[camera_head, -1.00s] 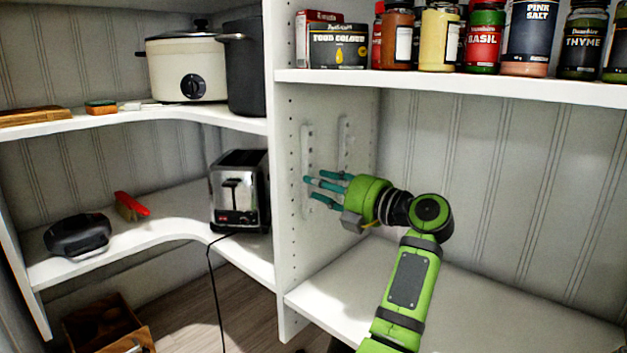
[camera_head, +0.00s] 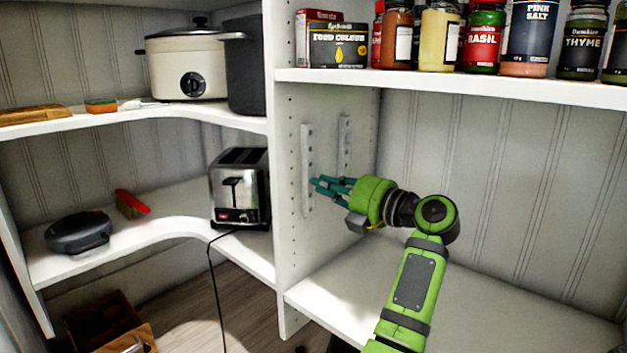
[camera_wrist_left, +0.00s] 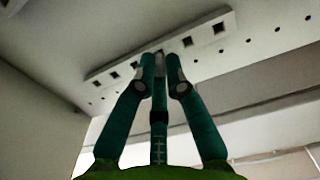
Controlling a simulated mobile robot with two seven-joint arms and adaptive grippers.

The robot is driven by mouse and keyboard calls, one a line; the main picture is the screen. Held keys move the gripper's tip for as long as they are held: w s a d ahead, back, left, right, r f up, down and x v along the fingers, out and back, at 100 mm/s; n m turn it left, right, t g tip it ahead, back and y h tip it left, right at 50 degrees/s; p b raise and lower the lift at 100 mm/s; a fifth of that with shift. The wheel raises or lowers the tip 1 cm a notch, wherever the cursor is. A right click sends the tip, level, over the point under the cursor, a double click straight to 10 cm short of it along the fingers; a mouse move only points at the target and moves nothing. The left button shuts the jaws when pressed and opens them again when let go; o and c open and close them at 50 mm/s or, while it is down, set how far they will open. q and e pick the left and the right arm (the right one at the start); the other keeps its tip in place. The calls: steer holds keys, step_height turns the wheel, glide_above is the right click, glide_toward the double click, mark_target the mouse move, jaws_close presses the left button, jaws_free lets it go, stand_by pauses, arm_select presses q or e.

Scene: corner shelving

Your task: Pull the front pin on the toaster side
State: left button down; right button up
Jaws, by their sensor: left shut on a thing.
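Two pale vertical strips are on the white divider panel to the right of the toaster (camera_head: 240,190). They are the front strip (camera_head: 307,145) and a rear strip (camera_head: 345,135). My left gripper (camera_head: 317,184) is at the front strip, its green fingers drawn together. In the left wrist view the fingertips (camera_wrist_left: 161,62) meet at the edge of a strip (camera_wrist_left: 212,38) with square holes. The gripper is shut on the front pin, which is mostly hidden between the fingertips. My right gripper is not in view.
Spice jars (camera_head: 440,35) and a food colour box (camera_head: 338,45) stand on the upper right shelf (camera_head: 450,86). The shelf space around my left arm is clear. A black cord (camera_head: 212,275) hangs from the toaster's shelf. A slow cooker (camera_head: 187,65) stands upper left.

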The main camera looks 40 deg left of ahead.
arm_select(q)
steer(key=shift+s+d+p, duration=0.2)
steer(key=shift+d+p, duration=0.75)
steer(key=shift+d, duration=1.55)
